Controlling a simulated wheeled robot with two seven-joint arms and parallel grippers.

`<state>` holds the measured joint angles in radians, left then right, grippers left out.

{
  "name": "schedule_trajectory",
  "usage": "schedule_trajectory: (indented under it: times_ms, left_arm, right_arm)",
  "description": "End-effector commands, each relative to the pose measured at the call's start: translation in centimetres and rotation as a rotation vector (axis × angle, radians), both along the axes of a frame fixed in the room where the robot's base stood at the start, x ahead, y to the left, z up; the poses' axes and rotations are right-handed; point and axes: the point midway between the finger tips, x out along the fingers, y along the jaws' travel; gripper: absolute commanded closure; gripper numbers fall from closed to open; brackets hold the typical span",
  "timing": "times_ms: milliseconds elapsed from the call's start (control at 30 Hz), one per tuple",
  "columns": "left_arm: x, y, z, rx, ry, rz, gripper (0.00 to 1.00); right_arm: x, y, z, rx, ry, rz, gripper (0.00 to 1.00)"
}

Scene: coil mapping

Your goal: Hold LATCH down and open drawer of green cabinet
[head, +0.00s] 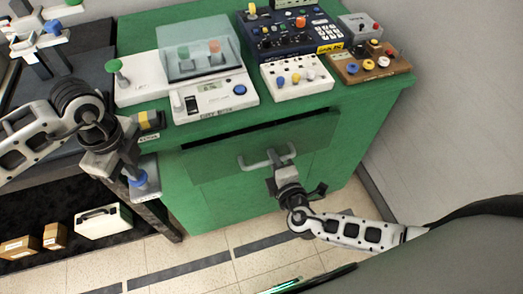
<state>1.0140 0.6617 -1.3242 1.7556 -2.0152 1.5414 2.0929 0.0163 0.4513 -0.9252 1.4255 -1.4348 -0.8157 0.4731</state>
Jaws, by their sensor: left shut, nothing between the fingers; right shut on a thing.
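The green cabinet (328,108) stands in the middle of the head view. Its drawer front (222,168) has a grey handle (254,163), and a dark gap shows along its top edge. My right gripper (283,168) is shut on the handle. My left gripper (132,172) is shut and empty at the cabinet's left side, beside a blue knob (139,179) on a pale block. A yellow and black piece (150,120) sits just above a small, partly hidden label (149,138). Whether my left fingers touch the latch cannot be told.
On the cabinet top are a white scale (215,100) with a clear cover, a blue control box (290,32), a white knob panel (297,76) and a brown knob board (370,64). A dark table stands left, with boxes (103,220) below. Floor in front is open.

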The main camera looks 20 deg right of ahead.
Motion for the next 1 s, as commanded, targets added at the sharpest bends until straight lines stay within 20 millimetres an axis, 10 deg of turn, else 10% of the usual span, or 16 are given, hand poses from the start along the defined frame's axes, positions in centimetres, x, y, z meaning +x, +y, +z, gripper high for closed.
schedule_trajectory:
  times_ms: [400, 500, 1000]
  left_arm:
    - [-0.1, 0.0, -0.2, 0.001, 0.004, 0.0, 1.0]
    - [-0.1, 0.0, -0.2, 0.001, 0.004, 0.0, 1.0]
    - [-0.1, 0.0, -0.1, 0.001, 0.003, 0.0, 1.0]
  right_arm:
    - [-1.7, -0.1, 0.0, -0.001, 0.001, -0.001, 1.0]
    - [-1.7, -0.1, 0.0, -0.001, 0.001, -0.001, 0.7]
    - [-4.6, 0.0, 0.5, 0.0, 0.004, 0.0, 0.7]
